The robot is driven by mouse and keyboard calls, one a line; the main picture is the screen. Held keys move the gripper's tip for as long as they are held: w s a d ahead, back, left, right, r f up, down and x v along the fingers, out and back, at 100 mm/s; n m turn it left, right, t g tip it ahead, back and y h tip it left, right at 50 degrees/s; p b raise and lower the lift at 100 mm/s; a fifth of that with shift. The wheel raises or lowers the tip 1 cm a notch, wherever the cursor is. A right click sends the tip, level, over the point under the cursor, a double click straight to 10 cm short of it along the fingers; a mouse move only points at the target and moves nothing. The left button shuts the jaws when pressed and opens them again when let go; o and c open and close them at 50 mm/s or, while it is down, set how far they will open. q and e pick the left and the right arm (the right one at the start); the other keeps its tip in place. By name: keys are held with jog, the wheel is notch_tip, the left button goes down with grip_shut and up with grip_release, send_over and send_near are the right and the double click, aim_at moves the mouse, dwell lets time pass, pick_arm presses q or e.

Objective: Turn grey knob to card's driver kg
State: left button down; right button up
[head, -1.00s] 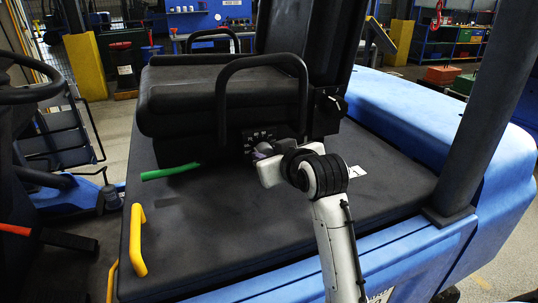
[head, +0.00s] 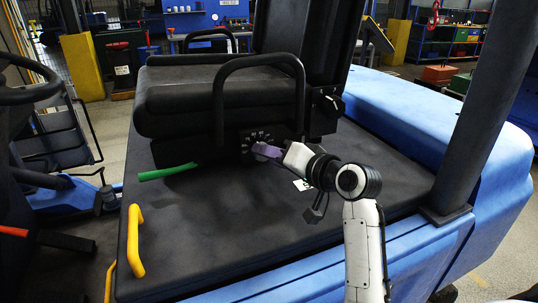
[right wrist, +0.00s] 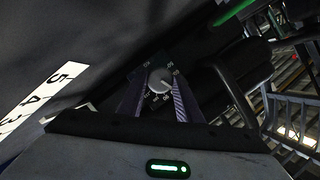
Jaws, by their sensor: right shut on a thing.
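The round grey knob (right wrist: 159,80) sits on a small dark dial plate with white numbers in the right wrist view. In the head view the knob (head: 261,150) is on the front of the seat base, partly covered. My right gripper (right wrist: 156,104) has its two purple-grey fingers on either side of the knob and is shut on it; it also shows in the head view (head: 270,151). The knob's exact pointer reading is too small to tell. A white card (right wrist: 45,97) with large black digits lies on the dark deck; my wrist hides part of it in the head view (head: 302,185). My left gripper is out of view.
A black armrest loop (head: 262,62) rises beside the seat, just above the knob. A green lever (head: 168,172) and a yellow handle (head: 136,240) are to the left. The deck's front middle is clear.

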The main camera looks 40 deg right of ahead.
jog(key=m+t, duration=0.1)
jog(key=m, duration=0.1)
jog(key=m+t+y, duration=0.1)
jog(key=m, duration=0.2)
jog(key=shift+d+f, duration=0.15)
jog(key=shift+f, duration=0.05)
dwell(0.5)
jog(key=o, duration=1)
jog(key=shift+o, duration=0.2)
jog(key=shift+s+f, duration=0.1)
jog(key=s, duration=0.3)
jog(key=s+d+b, duration=0.1)
jog(key=s, duration=0.5)
jog(key=shift+s+d+r+b, duration=0.1)
jog(key=shift+d+r+b, duration=0.1)
jog(key=shift+b, duration=0.15)
jog(key=shift+s+r, duration=0.1)
jog(key=shift+s, duration=0.3)
